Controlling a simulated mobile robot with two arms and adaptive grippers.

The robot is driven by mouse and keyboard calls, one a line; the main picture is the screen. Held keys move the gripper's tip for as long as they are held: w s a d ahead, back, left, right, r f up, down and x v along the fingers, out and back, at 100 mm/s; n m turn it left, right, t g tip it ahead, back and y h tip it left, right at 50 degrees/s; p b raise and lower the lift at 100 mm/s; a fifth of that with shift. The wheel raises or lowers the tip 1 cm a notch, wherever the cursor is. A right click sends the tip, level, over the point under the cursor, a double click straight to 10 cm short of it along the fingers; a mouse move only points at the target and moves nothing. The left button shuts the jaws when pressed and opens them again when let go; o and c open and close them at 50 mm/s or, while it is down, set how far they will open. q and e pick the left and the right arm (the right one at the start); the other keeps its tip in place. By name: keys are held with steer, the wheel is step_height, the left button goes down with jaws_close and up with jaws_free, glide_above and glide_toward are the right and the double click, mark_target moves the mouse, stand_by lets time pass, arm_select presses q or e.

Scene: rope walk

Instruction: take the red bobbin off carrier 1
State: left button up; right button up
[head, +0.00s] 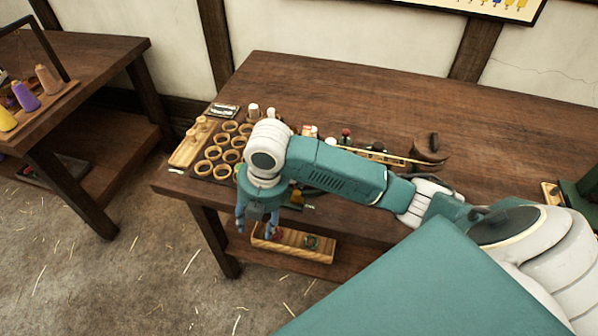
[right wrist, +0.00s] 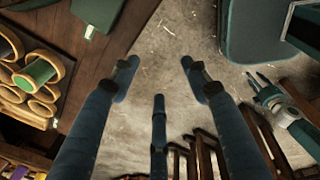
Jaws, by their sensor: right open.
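My right gripper (head: 258,222) hangs off the front edge of the table, below my forearm, with its fingers pointing down. Several round wooden rings (head: 213,153) stand on the board at the table's left end; I cannot tell which is carrier 1. In the right wrist view a green bobbin (right wrist: 38,71) sits in one of the rings. I cannot make out the red bobbin for sure. A teal gripper at the right wrist view's right edge looks like my left one (right wrist: 268,90); its jaws are unclear.
A wooden tray (head: 318,254) with a small red thing and a dark round thing is on the shelf below my right gripper. My right arm hides part of the table's middle. Purple (head: 26,97) and brown (head: 48,79) cones stand on the left table. The table's back is clear.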

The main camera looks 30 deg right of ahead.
steer(key=w+d+r+n, duration=0.1)
steer(key=d+r, duration=0.1)
steer(key=w+d+r+n, duration=0.1)
steer(key=w+d+r, duration=0.1)
steer(key=d, duration=0.1)
steer(key=w+d+r+n+h, duration=0.1)
steer(key=d+r, duration=0.1)
steer(key=shift+w+d+r+g, duration=0.2)
steer(key=shift+d+r+g, duration=0.05)
steer(key=shift+d+g, duration=0.05)
steer(key=w+d+r+n, duration=0.1)
steer(key=d+r+n, duration=0.2)
steer(key=d+r, duration=0.55)
steer(key=shift+g, duration=0.4)
step_height(320, 180, down, 5)
steer(key=shift+w+a+r, duration=0.1)
steer(key=shift+w, duration=0.05)
steer(key=shift+f+p, duration=0.8)
steer(key=shift+f, duration=1.85)
steer(key=c, duration=1.1)
